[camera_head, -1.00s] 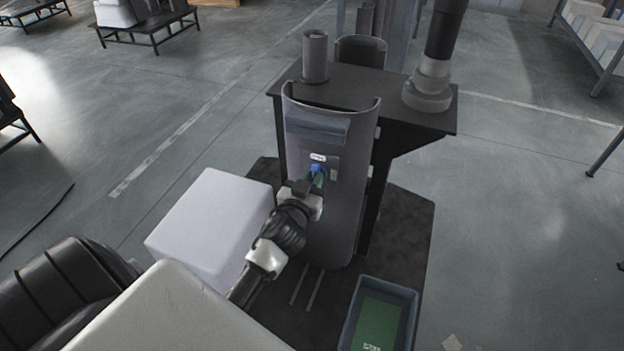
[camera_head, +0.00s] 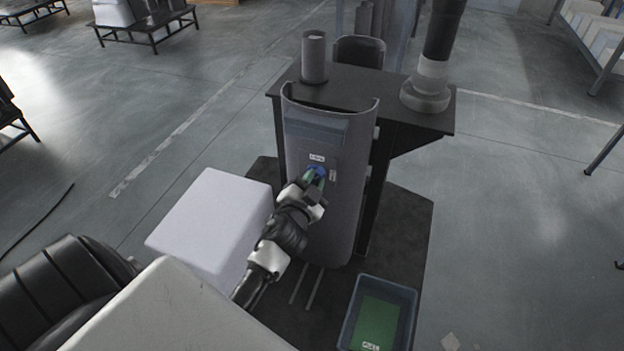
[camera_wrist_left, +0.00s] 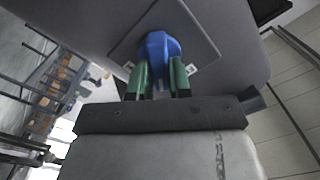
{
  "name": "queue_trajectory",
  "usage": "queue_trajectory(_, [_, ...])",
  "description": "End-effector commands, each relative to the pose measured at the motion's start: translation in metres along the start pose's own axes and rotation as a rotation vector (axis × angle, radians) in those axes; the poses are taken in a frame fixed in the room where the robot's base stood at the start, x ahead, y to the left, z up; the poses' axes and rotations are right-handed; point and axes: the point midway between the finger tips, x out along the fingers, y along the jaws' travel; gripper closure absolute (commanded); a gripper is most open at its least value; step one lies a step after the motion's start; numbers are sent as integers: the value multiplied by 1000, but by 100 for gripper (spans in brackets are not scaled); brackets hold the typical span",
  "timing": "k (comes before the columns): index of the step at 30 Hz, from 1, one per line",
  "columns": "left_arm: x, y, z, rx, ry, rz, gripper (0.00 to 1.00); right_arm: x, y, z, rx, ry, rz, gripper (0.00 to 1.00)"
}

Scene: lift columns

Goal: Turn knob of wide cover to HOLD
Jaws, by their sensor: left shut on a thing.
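The wide cover (camera_head: 336,215) is a tall grey curved panel standing upright against the front of a dark table. Its blue knob (camera_head: 317,172) sits on a small square plate with a white label above it and another to its right; the lettering is too small to read. My left gripper (camera_head: 312,180) is at the knob. In the left wrist view the green fingers of my left gripper (camera_wrist_left: 157,82) are shut on the blue knob (camera_wrist_left: 158,45), one on each side. The plate (camera_wrist_left: 197,38) looks tilted there, with small white labels beside the fingers. My right gripper is not in view.
A white box (camera_head: 210,222) stands left of the cover. A blue-grey bin (camera_head: 413,300) with a green bottom is at the lower right on a dark mat (camera_head: 400,225). The table top (camera_head: 385,92) holds a grey cylinder (camera_head: 315,58) and a dark column (camera_head: 430,75).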

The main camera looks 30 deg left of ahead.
Motion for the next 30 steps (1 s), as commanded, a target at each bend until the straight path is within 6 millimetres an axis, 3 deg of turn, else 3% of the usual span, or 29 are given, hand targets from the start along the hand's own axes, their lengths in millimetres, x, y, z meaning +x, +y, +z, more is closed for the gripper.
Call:
queue_trajectory(18, [0,3,1,579,0,1,100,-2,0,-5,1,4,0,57])
queue_trajectory(30, [0,5,2,836,1,1,100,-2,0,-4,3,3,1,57])
